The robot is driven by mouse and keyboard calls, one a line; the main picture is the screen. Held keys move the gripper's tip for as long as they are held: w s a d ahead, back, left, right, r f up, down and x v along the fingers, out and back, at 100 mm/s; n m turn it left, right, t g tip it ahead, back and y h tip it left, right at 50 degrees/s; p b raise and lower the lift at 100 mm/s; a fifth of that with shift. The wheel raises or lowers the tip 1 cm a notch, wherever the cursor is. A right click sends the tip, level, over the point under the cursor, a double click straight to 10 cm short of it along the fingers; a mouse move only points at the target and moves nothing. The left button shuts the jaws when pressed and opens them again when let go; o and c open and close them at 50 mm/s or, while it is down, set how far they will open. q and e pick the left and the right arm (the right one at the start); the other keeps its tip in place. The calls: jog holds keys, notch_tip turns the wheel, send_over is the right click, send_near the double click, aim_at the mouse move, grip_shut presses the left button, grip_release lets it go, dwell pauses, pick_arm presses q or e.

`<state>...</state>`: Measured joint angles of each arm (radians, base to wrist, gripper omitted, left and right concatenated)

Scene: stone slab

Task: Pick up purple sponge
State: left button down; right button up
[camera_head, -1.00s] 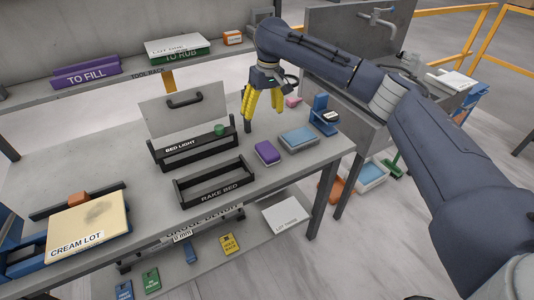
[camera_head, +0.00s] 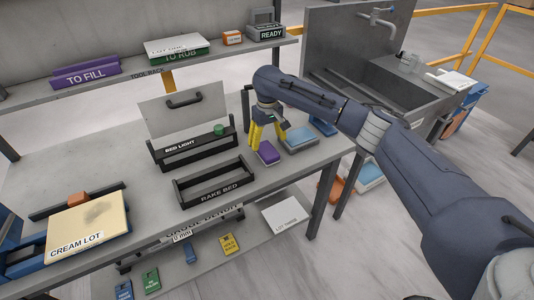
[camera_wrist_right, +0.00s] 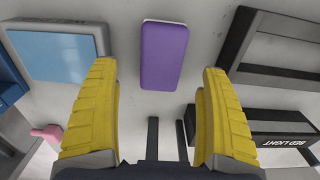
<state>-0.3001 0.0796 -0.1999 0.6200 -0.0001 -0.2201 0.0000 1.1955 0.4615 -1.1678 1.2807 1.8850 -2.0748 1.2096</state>
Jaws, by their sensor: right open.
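The purple sponge (camera_head: 268,153) lies on the grey slab table, between the RAKE BED rack and the light-blue pad. In the right wrist view the purple sponge (camera_wrist_right: 163,56) is a rounded block with a pale base edge, centred ahead of the fingers. My right gripper (camera_head: 266,141) is above and just behind the sponge, with its yellow fingers pointing down. In the right wrist view my right gripper (camera_wrist_right: 161,90) is open, with its fingers spread wider than the sponge and nothing between them. My left gripper does not show.
The light-blue pad (camera_head: 298,138) in a grey holder lies close right of the sponge. The RAKE BED rack (camera_head: 215,184) is to its left, and the BED LIGHT rack (camera_head: 192,149) is behind that. A pink item (camera_wrist_right: 47,133) shows in the wrist view.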

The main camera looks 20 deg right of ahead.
aim_at(267, 149)
jog(key=shift+a+f, duration=0.1)
jog(key=shift+f, duration=2.9)
jog(key=c, duration=1.1)
